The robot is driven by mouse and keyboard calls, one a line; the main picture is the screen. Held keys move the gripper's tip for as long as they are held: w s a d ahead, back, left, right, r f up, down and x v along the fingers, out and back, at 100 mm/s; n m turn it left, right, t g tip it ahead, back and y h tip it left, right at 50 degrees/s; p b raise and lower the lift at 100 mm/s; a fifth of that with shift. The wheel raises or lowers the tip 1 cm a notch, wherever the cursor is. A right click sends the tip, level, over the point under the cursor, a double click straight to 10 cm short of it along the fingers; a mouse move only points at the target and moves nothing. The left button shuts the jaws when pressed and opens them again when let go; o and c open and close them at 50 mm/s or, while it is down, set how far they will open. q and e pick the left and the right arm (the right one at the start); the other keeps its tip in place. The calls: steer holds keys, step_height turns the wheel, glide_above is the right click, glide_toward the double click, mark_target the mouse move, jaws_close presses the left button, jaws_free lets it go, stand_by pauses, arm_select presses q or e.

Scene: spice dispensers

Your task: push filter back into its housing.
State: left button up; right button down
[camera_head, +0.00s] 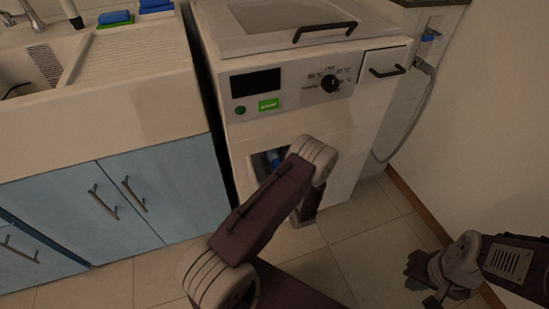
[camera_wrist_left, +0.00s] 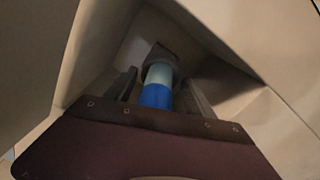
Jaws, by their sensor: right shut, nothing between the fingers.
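The filter (camera_wrist_left: 157,94) is a short cylinder with a blue near end and a pale far part. It sits in the recess of its housing (camera_wrist_left: 110,45), in line with a round opening at the back. In the head view a bit of the blue filter (camera_head: 275,158) shows in the dark opening on the machine's lower front. My left gripper (camera_wrist_left: 158,77) is open, with one finger on each side of the filter and small gaps visible. In the head view my left arm hides most of it. My right gripper (camera_head: 422,284) is shut and empty, low at the right.
The white washing machine (camera_head: 300,135) has a control panel (camera_head: 300,85) and a drawer with a handle (camera_head: 385,70). A sink counter (camera_head: 120,90) and blue cabinets (camera_head: 80,220) stand to the left. A grey hose (camera_head: 415,110) hangs at the right. Tiled floor (camera_head: 370,245) lies open in front.

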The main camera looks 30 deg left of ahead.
arm_select(q)
steer(key=p+v, duration=0.3)
steer(key=v, duration=0.6)
stand_by(0.4)
